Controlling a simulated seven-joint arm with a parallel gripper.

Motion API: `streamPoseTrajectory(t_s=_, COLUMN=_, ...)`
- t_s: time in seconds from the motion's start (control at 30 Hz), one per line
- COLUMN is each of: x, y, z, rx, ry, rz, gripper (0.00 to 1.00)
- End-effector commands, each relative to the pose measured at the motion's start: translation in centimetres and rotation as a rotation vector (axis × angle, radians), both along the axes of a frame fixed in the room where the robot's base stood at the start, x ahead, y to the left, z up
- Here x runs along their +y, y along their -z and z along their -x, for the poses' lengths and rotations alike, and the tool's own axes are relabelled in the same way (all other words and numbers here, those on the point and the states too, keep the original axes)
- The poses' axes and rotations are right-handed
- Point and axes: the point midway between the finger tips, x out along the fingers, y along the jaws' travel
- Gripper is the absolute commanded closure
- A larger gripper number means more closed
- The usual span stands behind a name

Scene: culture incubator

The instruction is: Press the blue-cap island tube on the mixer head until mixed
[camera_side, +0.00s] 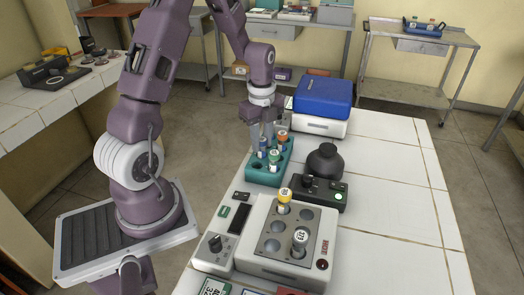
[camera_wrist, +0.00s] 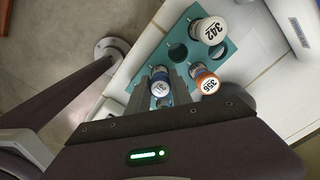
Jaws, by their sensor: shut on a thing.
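My gripper (camera_side: 262,135) points down at the teal rack (camera_side: 256,177) in the side view. Its fingers (camera_wrist: 166,92) are shut on the blue-cap tube (camera_wrist: 160,75), whose blue cap also shows in the side view (camera_side: 263,144). The tube is at the rack; I cannot tell whether it is seated or slightly raised. An orange-cap tube (camera_wrist: 206,82) marked 356 and a tube marked 342 (camera_wrist: 208,31) stand beside it in the rack. The mixer with a black round head (camera_side: 325,161) stands to the right of the rack, with nothing on its head.
A grey block (camera_side: 262,262) with round wells holds a yellow-cap tube (camera_side: 285,196) and a white-cap tube (camera_side: 300,238) in front. A blue-lidded box (camera_side: 323,97) stands behind the rack. The white tiled bench (camera_side: 395,190) is clear on the right.

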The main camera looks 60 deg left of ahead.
Motion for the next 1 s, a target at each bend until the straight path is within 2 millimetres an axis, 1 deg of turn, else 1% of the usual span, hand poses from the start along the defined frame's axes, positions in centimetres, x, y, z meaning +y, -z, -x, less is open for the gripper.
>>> streamPoseTrajectory(t_s=0.07, x=0.0, y=-0.1, z=0.0, rx=-0.001, ry=0.000, rz=0.000, gripper=1.00)
streamPoseTrajectory(t_s=0.17, x=0.1, y=-1.2, z=-0.1, rx=-0.005, ry=0.000, rz=-0.002, gripper=1.00)
streamPoseTrajectory(t_s=0.4, x=0.1, y=-7.3, z=-0.1, rx=-0.005, ry=-0.001, rz=-0.002, gripper=1.00)
streamPoseTrajectory(t_s=0.5, x=0.0, y=-9.0, z=-0.2, rx=-0.004, ry=0.000, rz=-0.002, gripper=1.00)
streamPoseTrajectory(t_s=0.57, x=-0.2, y=-9.8, z=-0.9, rx=-0.003, ry=0.002, rz=0.000, gripper=1.00)
streamPoseTrajectory(t_s=0.67, x=-1.2, y=-10.8, z=-3.5, rx=-0.002, ry=0.006, rz=0.000, gripper=1.00)
streamPoseTrajectory(t_s=0.7, x=-1.9, y=-11.2, z=-4.9, rx=-0.002, ry=0.008, rz=0.000, gripper=1.00)
streamPoseTrajectory(t_s=0.77, x=-3.1, y=-11.7, z=-7.1, rx=-0.001, ry=0.010, rz=0.000, gripper=1.00)
streamPoseTrajectory(t_s=0.8, x=-4.1, y=-12.1, z=-8.5, rx=-0.001, ry=0.010, rz=0.000, gripper=1.00)
streamPoseTrajectory(t_s=0.9, x=-7.0, y=-12.9, z=-11.7, rx=0.001, ry=0.009, rz=0.000, gripper=1.00)
streamPoseTrajectory(t_s=1.0, x=-9.3, y=-13.5, z=-13.6, rx=0.002, ry=0.005, rz=0.000, gripper=1.00)
